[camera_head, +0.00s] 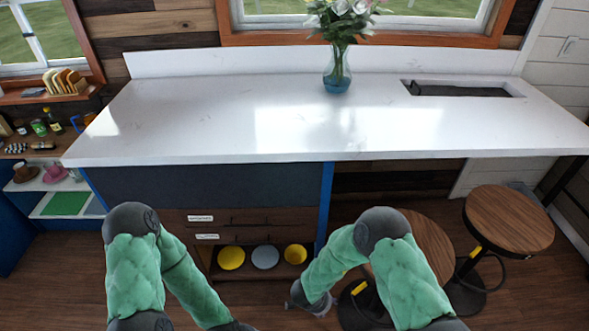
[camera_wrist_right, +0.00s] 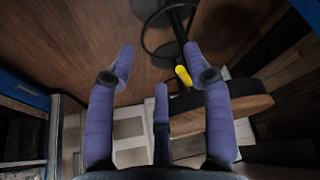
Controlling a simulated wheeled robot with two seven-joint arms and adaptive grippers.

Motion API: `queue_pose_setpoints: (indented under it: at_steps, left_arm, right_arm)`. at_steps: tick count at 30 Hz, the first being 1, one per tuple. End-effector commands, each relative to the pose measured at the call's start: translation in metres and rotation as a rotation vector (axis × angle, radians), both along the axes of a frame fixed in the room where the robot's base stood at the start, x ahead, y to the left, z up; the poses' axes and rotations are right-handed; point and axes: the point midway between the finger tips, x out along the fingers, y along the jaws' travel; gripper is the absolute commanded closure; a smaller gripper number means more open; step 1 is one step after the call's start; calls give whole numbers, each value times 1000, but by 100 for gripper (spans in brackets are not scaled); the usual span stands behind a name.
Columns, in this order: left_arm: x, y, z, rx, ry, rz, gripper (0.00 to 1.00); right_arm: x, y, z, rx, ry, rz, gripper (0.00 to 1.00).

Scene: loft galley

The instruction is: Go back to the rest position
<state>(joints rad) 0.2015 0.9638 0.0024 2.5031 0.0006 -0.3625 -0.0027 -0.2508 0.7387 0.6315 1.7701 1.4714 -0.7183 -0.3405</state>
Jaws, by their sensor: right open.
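My right gripper (camera_head: 311,300) hangs low in front of the counter, between the lower cabinet and the stools. In the right wrist view my right gripper (camera_wrist_right: 160,68) has its purple fingers spread apart with nothing between them. Beyond the fingers are the wood floor and part of a stool (camera_wrist_right: 245,108). My left arm reaches down and its end runs to the bottom edge of the head view. My left gripper is out of the picture.
A white counter (camera_head: 200,115) spans the room, with a flower vase (camera_head: 337,75) at its back. Two round wooden stools, a near one (camera_head: 425,240) and a far one (camera_head: 510,218), stand close by on the right. A low cabinet shelf holds yellow (camera_head: 231,258) and grey dishes (camera_head: 265,257).

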Motion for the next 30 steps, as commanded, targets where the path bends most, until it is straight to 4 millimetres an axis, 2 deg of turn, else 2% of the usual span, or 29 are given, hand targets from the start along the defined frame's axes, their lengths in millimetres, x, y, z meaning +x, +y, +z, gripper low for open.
queue_pose_setpoints:
  at_steps: [10, 16, 20, 30]
  left_arm:
    - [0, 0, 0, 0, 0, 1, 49]
    - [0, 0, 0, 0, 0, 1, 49]
    - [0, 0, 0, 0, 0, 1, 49]
    - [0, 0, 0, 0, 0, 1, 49]
  right_arm:
    - [-2, -10, -9, 64, 5, 133, 49]
    - [-15, -14, -16, 147, 26, 271, 49]
    - [-35, -14, -20, 235, 57, 392, 49]
    - [-112, -2, -13, 473, 154, 677, 49]
